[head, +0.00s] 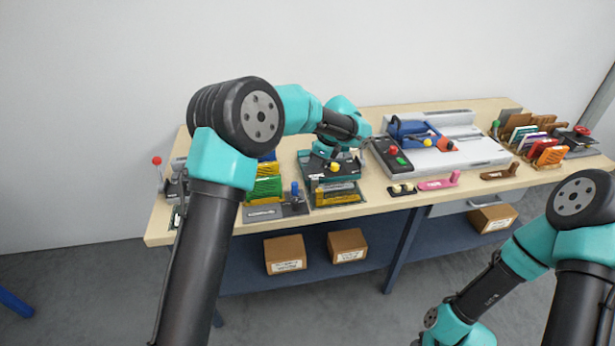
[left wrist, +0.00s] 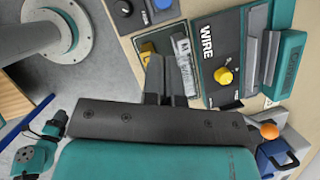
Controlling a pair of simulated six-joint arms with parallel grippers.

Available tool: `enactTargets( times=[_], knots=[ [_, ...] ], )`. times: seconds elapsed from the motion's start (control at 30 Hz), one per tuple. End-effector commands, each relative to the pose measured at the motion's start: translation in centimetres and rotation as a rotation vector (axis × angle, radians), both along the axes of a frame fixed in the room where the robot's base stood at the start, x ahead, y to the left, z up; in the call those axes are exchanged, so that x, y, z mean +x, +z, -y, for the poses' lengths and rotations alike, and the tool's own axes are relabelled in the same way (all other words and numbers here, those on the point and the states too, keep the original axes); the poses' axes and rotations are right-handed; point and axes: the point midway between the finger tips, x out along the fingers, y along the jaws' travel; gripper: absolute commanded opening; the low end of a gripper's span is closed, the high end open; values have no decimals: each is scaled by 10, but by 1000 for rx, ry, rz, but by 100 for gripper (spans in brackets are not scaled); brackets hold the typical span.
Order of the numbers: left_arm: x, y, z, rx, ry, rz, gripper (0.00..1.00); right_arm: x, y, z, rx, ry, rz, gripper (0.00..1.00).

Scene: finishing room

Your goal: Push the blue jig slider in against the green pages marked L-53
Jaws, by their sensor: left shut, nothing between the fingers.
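Green pages (head: 263,188) stand upright in the head view, partly behind my left arm. Right beside them is a blue knob (head: 295,187) on a grey plate, which looks like the jig slider. In the left wrist view a blue knob (left wrist: 163,4) shows at the top edge, partly cut off. The marking L-53 is too small to read. My left gripper (left wrist: 167,66) is shut and empty, beside the yellow and silver stack, with the blue knob beyond its tips. In the head view its fingers are hard to make out. My right gripper is out of view.
A dark machine marked WIRE, with a yellow knob (left wrist: 223,76), stands close to my left gripper. A yellow stack (head: 336,193) sits in front of it. A white machine (head: 440,150) stands to the right. The table's front edge is near the jig.

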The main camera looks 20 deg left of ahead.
Motion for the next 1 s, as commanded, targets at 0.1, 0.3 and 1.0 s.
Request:
enactTargets(
  times=[0.1, 0.3, 1.0],
  knots=[
    [0, -7, -3, 1, 1, -2, 0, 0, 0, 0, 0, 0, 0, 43],
    [0, -31, -13, 0, 3, -3, 0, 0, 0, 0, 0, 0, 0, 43],
    [0, -92, -37, -1, 2, 2, 0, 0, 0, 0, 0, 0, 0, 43]
  ],
)
